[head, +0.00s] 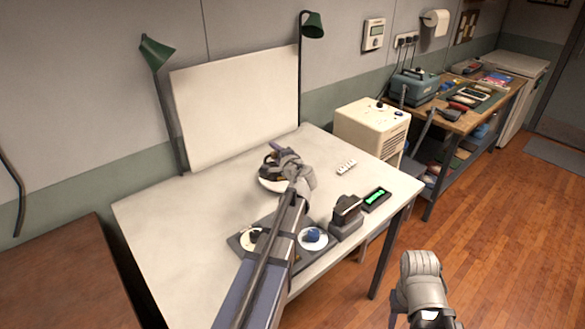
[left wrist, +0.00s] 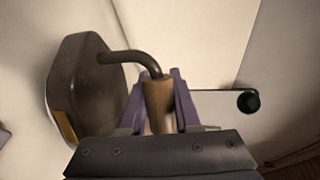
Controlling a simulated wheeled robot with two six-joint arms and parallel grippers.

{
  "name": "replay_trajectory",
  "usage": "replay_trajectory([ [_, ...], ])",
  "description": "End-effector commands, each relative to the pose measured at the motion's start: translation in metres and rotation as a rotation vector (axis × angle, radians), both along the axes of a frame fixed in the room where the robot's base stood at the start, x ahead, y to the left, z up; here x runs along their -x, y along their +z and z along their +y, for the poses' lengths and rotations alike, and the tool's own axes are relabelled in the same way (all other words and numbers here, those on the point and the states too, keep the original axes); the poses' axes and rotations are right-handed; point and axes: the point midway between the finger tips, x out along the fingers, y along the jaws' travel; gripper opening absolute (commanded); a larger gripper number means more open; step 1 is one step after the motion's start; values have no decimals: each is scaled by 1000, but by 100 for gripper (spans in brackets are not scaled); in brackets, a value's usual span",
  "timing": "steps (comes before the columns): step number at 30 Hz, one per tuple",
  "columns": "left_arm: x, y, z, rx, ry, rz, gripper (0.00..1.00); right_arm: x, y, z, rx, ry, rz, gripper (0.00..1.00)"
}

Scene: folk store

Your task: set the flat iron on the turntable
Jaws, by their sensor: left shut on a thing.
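The flat iron (left wrist: 85,85) is a dark, heavy wedge with a curved metal rod and a wooden handle. My left gripper (left wrist: 158,100) is shut on the wooden handle, between its purple fingers. In the head view the iron (head: 268,170) shows small and dark, partly hidden by my left gripper (head: 284,162). The turntable (head: 268,185) is a white round disc on the table, largely covered by the gripper and iron. The iron is over or at the disc; I cannot tell whether it touches. My right arm shows at the lower right, its fingers out of sight.
A dark tray (head: 273,226) with two white dishes lies at the table's front, partly behind my left arm. A dark block on a grey stand (head: 346,226) and a green-lit device (head: 376,198) stand right. A white backdrop (head: 235,108) stands behind. The table's left side is clear.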

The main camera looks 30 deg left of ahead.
Motion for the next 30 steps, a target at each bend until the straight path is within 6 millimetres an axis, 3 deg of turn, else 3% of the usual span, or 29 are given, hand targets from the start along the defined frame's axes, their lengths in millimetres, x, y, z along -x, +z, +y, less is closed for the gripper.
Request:
replay_trajectory([
  [5,-12,2,6,-2,31,4,0,0,2,0,0,0,0,50],
  [12,-60,6,33,4,235,12,0,0,8,0,0,0,0,50],
  [18,-86,11,46,0,400,7,0,0,12,0,0,0,0,50],
  [30,-92,13,49,-5,491,-1,0,0,12,0,0,0,0,50],
])
